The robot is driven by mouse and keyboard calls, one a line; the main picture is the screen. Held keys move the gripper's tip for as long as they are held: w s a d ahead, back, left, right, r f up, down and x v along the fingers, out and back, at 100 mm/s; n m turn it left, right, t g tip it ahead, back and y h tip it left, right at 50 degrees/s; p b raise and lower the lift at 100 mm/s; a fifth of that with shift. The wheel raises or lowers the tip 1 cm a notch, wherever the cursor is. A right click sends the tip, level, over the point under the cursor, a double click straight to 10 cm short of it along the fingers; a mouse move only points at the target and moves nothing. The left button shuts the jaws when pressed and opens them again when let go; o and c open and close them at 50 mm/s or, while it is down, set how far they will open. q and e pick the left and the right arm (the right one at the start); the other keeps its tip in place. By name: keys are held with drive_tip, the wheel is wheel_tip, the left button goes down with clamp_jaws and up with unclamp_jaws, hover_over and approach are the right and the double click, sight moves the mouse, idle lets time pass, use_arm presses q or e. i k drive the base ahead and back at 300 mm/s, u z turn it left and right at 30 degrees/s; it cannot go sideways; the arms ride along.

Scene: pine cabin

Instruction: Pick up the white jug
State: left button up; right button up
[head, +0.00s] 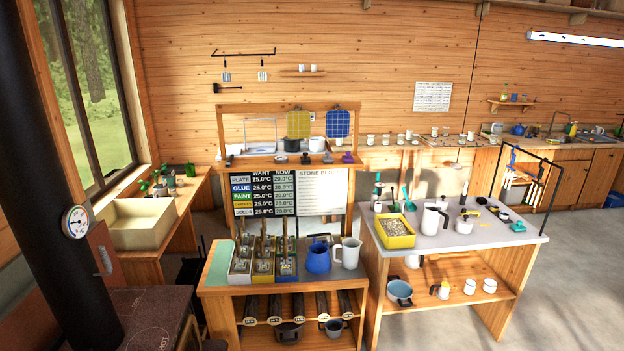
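A white jug (350,253) stands upright near the right end of the grey top of the wooden cabinet (212,285) in front. A blue jug (318,257) stands just left of it. Another white jug-like vessel with a dark handle (431,221) stands on the grey-topped table to the right. Neither of my grippers is in view.
A board of temperature labels (264,193) rises behind. The right table (480,239) holds a yellow tray (395,241) and small vessels. A dark stovepipe (45,170) stands at left; grey floor is free at right.

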sight(347, 254)
drive_tip(key=i, duration=1.45)
